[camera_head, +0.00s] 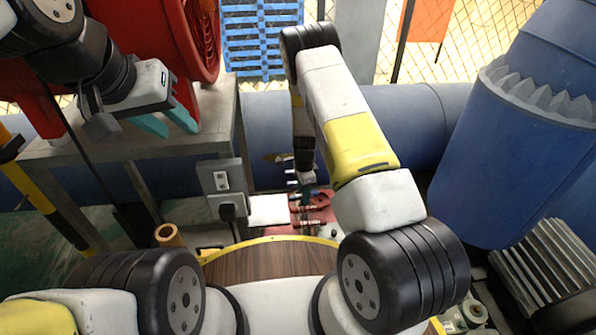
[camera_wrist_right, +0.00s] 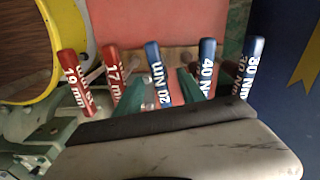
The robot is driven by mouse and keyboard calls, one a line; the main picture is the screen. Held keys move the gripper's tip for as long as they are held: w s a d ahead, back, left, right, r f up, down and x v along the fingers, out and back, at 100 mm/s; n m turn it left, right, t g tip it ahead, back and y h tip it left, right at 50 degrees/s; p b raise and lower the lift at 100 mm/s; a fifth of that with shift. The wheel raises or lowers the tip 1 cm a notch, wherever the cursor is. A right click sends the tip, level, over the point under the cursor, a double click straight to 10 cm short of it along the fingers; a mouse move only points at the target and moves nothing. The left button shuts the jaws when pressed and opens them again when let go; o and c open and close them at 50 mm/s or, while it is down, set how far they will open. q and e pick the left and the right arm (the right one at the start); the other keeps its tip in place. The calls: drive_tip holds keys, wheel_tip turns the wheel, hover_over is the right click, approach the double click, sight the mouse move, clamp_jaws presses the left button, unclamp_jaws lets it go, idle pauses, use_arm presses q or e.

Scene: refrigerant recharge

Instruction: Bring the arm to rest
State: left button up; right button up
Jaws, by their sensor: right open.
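My right arm reaches down the middle of the head view. Its gripper (camera_head: 305,190) is small and partly hidden there, over a tool rack with red and blue handles. In the right wrist view the green fingers of this gripper (camera_wrist_right: 160,88) are apart. A blue-handled tool marked 20 Nm (camera_wrist_right: 157,75) shows between them, and I see no grip on it. My left gripper (camera_head: 165,122) hangs at the upper left of the head view, in front of the red reel. Its teal fingers are apart with nothing visible between them.
Red handles marked 19 mm (camera_wrist_right: 76,82) and 17 mm (camera_wrist_right: 114,75) and blue handles marked 40 Nm (camera_wrist_right: 205,68) and 30 Nm (camera_wrist_right: 249,66) stand close around the right fingers. A metal bench (camera_head: 110,148), a blue pipe (camera_head: 265,125) and a blue tank (camera_head: 520,140) surround the arms.

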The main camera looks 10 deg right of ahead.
wheel_tip(320, 180, up, 8)
drive_tip(key=shift+r, duration=0.2)
drive_tip(key=s+r+n+t+y, duration=0.1)
drive_tip(key=s+r+n, duration=0.3)
drive_tip(key=r, duration=1)
drive_tip(key=s+r+n+t+y, duration=0.2)
drive_tip(key=s+r+n, duration=0.2)
drive_tip(key=r, duration=1.1)
drive_tip(key=s+d+r+n+t, duration=0.1)
drive_tip(key=s+r+n, duration=0.3)
drive_tip(key=s, duration=0.6)
drive_tip(key=s+d+r+n+t, duration=0.1)
drive_tip(key=s+r+n, duration=0.3)
drive_tip(key=s+r, duration=0.4)
drive_tip(key=shift+s+n+t+h, duration=0.4)
drive_tip(key=shift+s+t, duration=0.2)
drive_tip(key=shift+s, duration=0.35)
drive_tip(key=shift+r, duration=0.1)
